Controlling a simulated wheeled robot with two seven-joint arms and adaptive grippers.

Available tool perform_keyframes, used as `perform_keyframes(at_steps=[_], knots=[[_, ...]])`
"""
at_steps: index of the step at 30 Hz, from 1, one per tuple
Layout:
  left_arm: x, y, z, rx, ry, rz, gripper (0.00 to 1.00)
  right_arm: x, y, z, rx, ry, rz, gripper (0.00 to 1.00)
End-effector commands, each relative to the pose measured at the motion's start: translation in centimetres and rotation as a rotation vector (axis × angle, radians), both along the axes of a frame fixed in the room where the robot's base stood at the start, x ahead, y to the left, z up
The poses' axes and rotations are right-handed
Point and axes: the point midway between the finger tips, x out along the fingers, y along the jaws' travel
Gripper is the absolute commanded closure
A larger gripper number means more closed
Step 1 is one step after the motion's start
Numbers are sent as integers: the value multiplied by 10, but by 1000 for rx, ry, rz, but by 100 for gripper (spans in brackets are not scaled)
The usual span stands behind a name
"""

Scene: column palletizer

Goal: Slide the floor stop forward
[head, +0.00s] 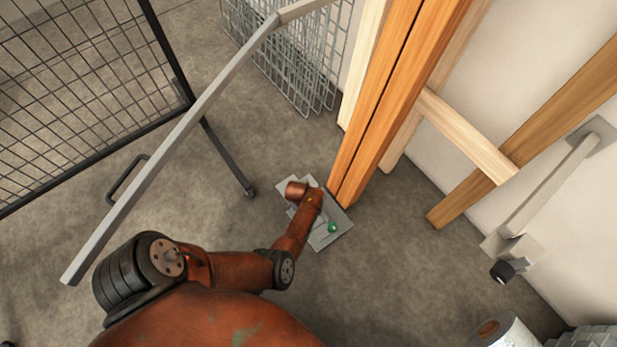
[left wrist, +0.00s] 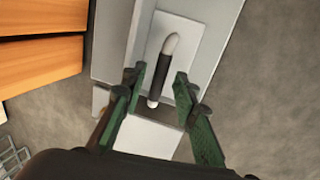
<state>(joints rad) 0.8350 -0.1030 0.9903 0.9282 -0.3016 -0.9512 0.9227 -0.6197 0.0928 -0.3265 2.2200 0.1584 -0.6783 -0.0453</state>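The floor stop is a grey metal plate assembly (head: 341,218) on the concrete at the foot of the orange posts. My left arm reaches over it and hides part of it. A small green spot shows at its near edge. In the left wrist view the stop's pale plate (left wrist: 194,27) carries a handle (left wrist: 160,72) with a black grip and a light rounded end. My left gripper (left wrist: 160,76) is open, its green fingers on either side of the handle with visible gaps. Contact with the handle does not show. My right gripper is in neither view.
Tall orange wooden posts (head: 400,90) rise right beside the stop. A black mesh panel (head: 85,90) stands at left, behind a long grey bar (head: 170,140). A wire basket (head: 290,65) stands behind. Open concrete lies left of the stop.

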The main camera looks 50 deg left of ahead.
Motion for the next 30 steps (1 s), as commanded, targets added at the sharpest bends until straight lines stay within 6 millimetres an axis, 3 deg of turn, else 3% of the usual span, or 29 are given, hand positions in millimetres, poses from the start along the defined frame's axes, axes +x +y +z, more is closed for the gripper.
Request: perform_keyframes(at_steps=[12,30], knots=[[0,0,0,0,0,0,100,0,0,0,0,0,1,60],[0,0,0,0,0,-1,100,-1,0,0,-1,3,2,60]])
